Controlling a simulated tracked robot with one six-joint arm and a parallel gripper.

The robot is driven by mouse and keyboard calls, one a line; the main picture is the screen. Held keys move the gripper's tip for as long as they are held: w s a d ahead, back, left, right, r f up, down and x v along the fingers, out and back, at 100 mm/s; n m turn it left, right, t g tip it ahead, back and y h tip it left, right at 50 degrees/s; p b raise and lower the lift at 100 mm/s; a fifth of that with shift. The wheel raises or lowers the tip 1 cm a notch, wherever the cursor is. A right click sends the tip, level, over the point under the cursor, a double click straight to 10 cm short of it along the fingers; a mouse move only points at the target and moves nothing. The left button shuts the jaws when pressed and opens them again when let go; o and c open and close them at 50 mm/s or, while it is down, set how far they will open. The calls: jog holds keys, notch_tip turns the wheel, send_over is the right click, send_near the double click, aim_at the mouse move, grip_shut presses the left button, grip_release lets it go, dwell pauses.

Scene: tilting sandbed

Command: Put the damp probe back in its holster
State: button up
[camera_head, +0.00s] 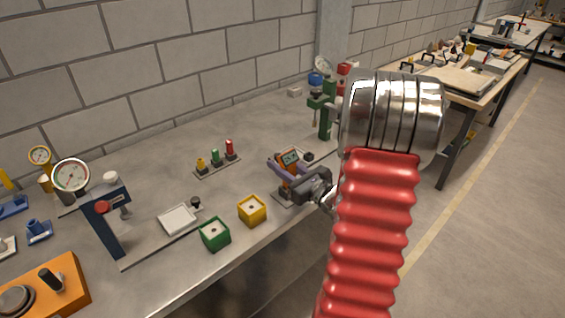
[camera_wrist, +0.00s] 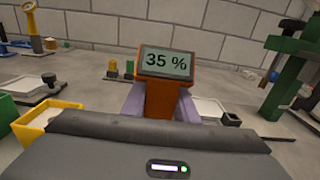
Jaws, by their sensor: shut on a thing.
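The damp probe (camera_wrist: 167,64) is an orange-brown handheld body with a screen reading 35 %. In the head view the probe (camera_head: 289,158) stands roughly upright above the bench near its front edge. My gripper (camera_wrist: 161,108) is shut on the probe, with a purple finger on each side of its body. In the head view my gripper (camera_head: 284,172) reaches in from the right. The probe's lower end is hidden in the wrist view by my gripper body. No holster can be told for sure; a small dark block (camera_wrist: 231,119) stands just right of the probe.
A yellow box (camera_head: 252,210) and a green box (camera_head: 215,234) stand left of my gripper. Coloured pegs (camera_head: 216,160) stand on a strip behind. The bench middle is mostly clear.

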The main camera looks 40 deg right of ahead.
jog(key=shift+f, duration=0.15)
jog(key=o, duration=1)
jog(key=shift+c, duration=0.2)
jog(key=shift+s, duration=0.15)
jog(key=s, duration=1.3)
jog(key=shift+s+d, duration=0.2)
jog(key=shift+s, duration=0.05)
jog(key=shift+f, duration=0.1)
